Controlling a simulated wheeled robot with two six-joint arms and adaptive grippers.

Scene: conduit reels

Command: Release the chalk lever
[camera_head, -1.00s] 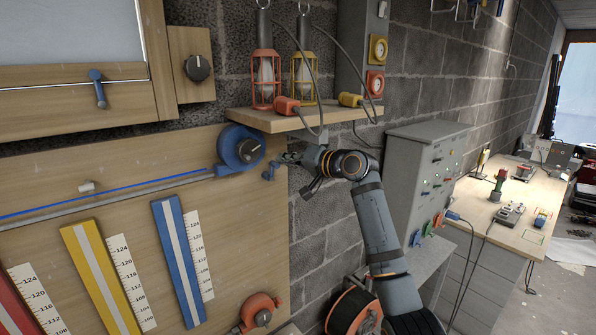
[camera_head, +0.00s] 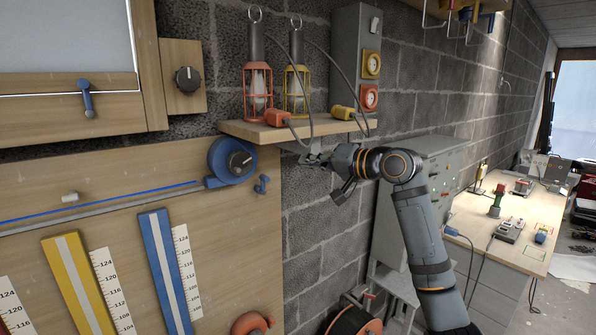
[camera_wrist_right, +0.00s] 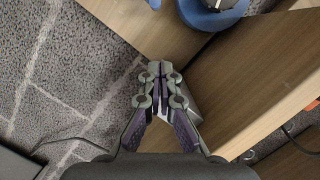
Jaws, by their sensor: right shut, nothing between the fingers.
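A blue chalk reel (camera_head: 222,160) with a dark knob is mounted on the wooden board, and a blue line runs left from it. A small blue lever (camera_head: 262,185) sits just right of the reel, near the board's right edge. In the right wrist view the reel (camera_wrist_right: 212,14) shows at the top, and a blue piece, likely the lever (camera_wrist_right: 154,3), is cut off by the top edge. My right gripper (camera_head: 308,158) is shut and empty, right of the lever and apart from it, just below the shelf. Its closed fingers (camera_wrist_right: 159,70) show in the wrist view. My left gripper is out of view.
A wooden shelf (camera_head: 285,133) holding a red caged lamp (camera_head: 257,92) and a yellow caged lamp (camera_head: 296,90) is close above my right gripper. A grey control cabinet (camera_head: 436,160) stands to its right. Blue (camera_head: 166,270) and yellow (camera_head: 78,285) strips hang lower left.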

